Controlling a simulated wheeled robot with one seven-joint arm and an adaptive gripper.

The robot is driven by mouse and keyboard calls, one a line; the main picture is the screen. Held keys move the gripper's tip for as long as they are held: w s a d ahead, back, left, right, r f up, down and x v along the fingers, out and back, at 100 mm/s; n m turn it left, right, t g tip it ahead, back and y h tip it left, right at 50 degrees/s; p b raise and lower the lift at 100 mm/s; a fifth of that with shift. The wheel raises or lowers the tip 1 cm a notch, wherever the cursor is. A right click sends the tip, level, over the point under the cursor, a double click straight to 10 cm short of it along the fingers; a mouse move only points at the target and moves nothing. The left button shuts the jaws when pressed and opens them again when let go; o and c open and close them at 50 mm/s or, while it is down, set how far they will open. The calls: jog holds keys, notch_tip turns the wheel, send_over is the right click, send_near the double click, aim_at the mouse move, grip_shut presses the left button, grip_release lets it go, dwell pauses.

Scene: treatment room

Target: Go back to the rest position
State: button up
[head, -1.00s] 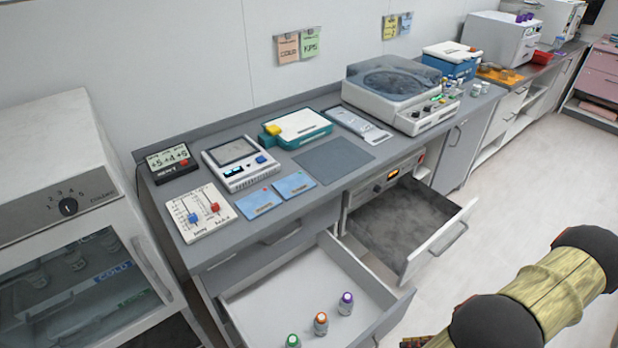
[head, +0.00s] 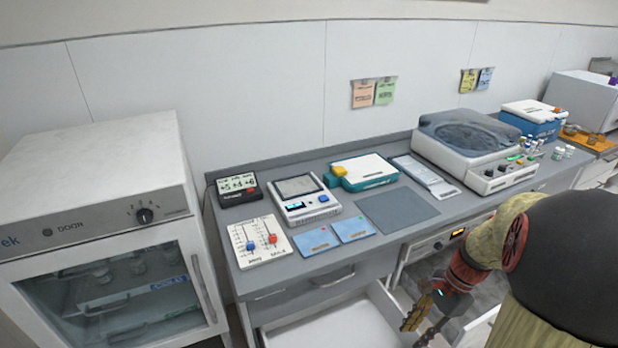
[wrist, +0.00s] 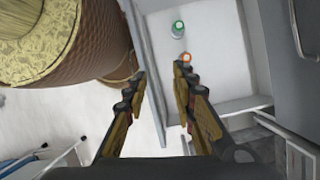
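My gripper (wrist: 160,85) is open and empty in the wrist view, its two fingers apart over the edge of an open drawer. In the head view my gripper (head: 428,318) hangs at the lower right, in front of the counter and by the open drawers. The white drawer (head: 335,330) is partly hidden by my arm and the frame edge. In the wrist view a green-capped vial (wrist: 178,28) and an orange-capped vial (wrist: 186,58) stand in the drawer.
The counter holds a slider panel (head: 262,243), a small display (head: 238,186), a meter (head: 303,198), a teal device (head: 363,172), a grey mat (head: 397,211) and a centrifuge (head: 475,150). A glass-door cabinet (head: 105,200) stands left. A second open drawer (head: 480,330) is beside my arm.

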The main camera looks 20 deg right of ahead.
jog(key=a+r+n+t+h, duration=0.4)
jog(key=a+r+n+t, duration=0.1)
jog(key=a+r+n, duration=1.3)
jog(key=a+n, duration=0.2)
jog(key=a, duration=0.2)
jog(key=shift+a+r, duration=0.15)
jog(key=shift+r, duration=0.15)
